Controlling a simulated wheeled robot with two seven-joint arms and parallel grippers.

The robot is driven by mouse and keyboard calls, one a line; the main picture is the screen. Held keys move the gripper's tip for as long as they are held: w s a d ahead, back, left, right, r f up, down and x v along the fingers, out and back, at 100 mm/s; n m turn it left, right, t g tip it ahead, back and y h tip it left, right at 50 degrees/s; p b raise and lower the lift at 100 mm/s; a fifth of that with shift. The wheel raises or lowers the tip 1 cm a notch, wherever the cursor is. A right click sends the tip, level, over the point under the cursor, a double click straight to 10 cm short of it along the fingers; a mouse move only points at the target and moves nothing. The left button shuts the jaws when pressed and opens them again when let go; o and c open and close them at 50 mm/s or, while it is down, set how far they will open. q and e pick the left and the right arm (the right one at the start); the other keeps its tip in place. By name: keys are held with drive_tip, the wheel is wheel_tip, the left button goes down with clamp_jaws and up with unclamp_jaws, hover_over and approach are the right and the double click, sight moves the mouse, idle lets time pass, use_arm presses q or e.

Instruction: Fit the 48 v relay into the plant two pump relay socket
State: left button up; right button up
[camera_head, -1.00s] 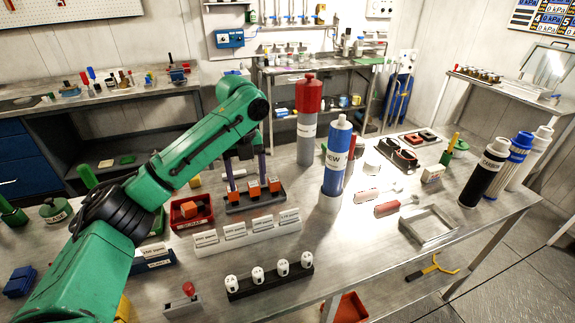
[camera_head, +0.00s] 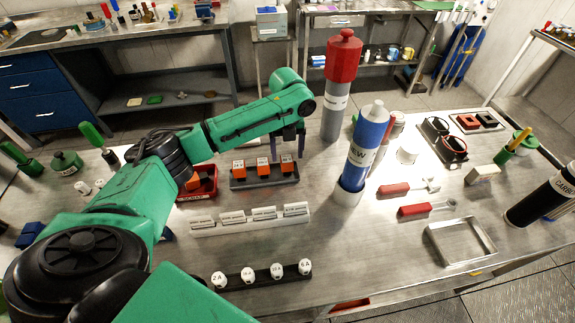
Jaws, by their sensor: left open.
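Three orange relay-like blocks stand in a row on a dark grey rack (camera_head: 262,182): a left block (camera_head: 239,169), a middle block (camera_head: 263,166) and a right block (camera_head: 287,165). Their labels are too small to read. Another orange block (camera_head: 193,184) lies in a red bin (camera_head: 206,190) to the left. I cannot make out which part is the plant two pump socket. My right gripper is not in view.
In front stand a white label strip (camera_head: 250,228) and a black rack of white fuses (camera_head: 262,280). A red-capped grey cylinder (camera_head: 331,112) and a blue cartridge (camera_head: 366,150) rise close right of the gripper. Red-handled tools (camera_head: 413,211) and a metal frame (camera_head: 460,242) lie farther right.

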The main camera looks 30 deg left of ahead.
use_arm(q)
drive_tip(key=shift+s+f, duration=0.25)
drive_tip(key=shift+f, duration=1.2)
drive_tip(key=shift+s, duration=0.1)
drive_tip(key=shift+c, duration=0.9)
clamp_jaws()
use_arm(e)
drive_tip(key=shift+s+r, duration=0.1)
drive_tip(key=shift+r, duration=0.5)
use_arm(q)
drive_tip(key=shift+r, duration=0.15)
wheel_tip(320, 180, up, 13)
drive_tip(key=b, duration=0.2)
wheel_tip(320, 180, up, 7)
drive_tip(key=p, duration=0.1)
hover_over(287, 159)
drive_tip(key=shift+a, duration=0.1)
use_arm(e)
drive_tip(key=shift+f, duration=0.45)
